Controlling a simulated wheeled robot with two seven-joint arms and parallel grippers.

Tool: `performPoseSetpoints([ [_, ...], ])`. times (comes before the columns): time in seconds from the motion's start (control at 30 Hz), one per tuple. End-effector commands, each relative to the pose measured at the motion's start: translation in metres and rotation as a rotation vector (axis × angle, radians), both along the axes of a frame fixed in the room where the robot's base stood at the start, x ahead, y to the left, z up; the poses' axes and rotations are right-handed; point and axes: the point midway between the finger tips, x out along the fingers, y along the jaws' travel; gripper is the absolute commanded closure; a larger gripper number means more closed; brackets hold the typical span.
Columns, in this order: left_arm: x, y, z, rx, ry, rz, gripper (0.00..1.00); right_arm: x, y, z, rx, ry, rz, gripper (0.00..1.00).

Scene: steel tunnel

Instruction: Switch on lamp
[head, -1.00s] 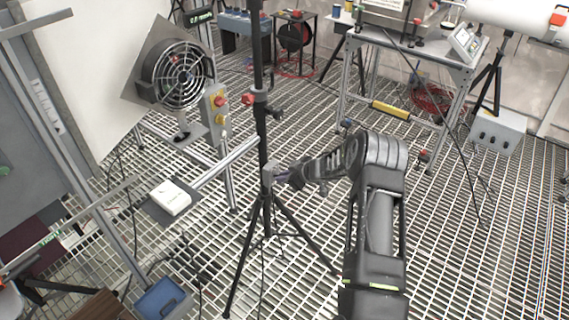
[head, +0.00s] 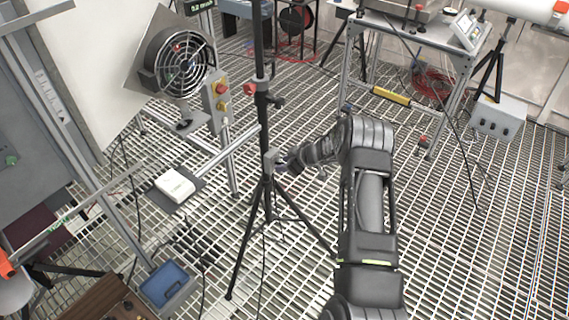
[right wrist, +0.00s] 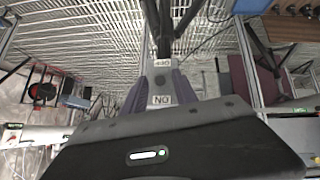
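A black tripod stand (head: 262,130) with a tall pole stands on the grating, and its top is cut off by the frame. No lamp head shows. A small grey box (head: 269,162) sits on the pole just above the spread legs. My right gripper (head: 287,164) reaches it from the right, with its tips at or very near the box. In the right wrist view a grey part with white labels (right wrist: 161,80), one reading ON upside down, lies between my fingers (right wrist: 162,92). I cannot tell whether they press on it. My left gripper is out of view.
A round fan (head: 180,63) and a grey box with red and yellow buttons (head: 217,100) stand left of the pole. A white box (head: 175,184) lies on a small shelf. A blue tray (head: 167,284) is at lower left. The grating at right is mostly clear.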

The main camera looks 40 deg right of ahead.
Motion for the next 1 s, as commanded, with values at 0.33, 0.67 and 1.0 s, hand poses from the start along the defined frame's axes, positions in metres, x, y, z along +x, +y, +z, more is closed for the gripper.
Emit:
performPoseSetpoints([
  [0.33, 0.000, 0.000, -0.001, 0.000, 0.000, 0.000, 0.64, -0.004, 0.000, 0.004, 0.001, 0.001, 0.000, 0.66],
  [0.67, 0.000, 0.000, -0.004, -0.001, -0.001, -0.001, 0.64, -0.038, -0.007, 0.040, 0.000, -0.001, 0.000, 0.66],
  [1.0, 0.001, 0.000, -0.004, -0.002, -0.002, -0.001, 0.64, -0.054, -0.010, 0.056, 0.001, 0.000, 0.001, 0.66],
])
